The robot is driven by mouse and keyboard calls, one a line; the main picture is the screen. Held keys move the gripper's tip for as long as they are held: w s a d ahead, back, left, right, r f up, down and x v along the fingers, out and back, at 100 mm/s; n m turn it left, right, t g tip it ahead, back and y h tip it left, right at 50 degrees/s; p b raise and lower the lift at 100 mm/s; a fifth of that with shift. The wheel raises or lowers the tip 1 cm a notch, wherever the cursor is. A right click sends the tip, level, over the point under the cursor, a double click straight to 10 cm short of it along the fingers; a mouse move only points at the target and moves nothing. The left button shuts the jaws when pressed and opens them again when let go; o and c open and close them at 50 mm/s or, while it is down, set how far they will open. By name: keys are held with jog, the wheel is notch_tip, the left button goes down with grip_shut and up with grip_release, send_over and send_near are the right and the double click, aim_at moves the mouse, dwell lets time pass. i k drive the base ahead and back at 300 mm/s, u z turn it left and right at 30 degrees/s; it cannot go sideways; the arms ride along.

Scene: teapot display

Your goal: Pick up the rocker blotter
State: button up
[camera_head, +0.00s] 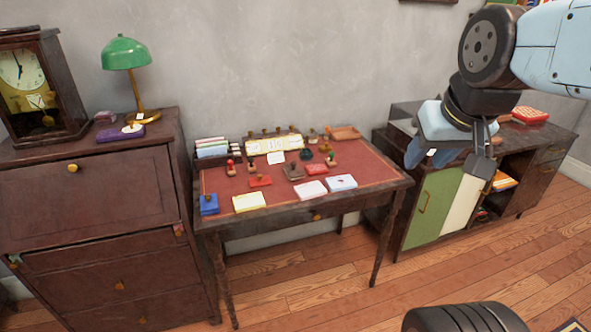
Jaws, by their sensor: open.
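A small brown block-like thing with a dark knob, possibly the rocker blotter (294,172), sits in the middle of the red-topped desk (220,180). It is too small to be sure, as several knobbed stamps stand around it. My gripper (448,157) is open and empty at the upper right. It points down in front of the low cabinet, well to the right of the desk and apart from its things.
A card holder (212,148) stands back left, a wooden tray (346,133) back right. The cabinet (432,205) stands right; the desk's front floor is clear.

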aim_at(293, 171)
jog(key=u, duration=0.1)
jog(key=i, duration=1)
jog(key=z, duration=0.1)
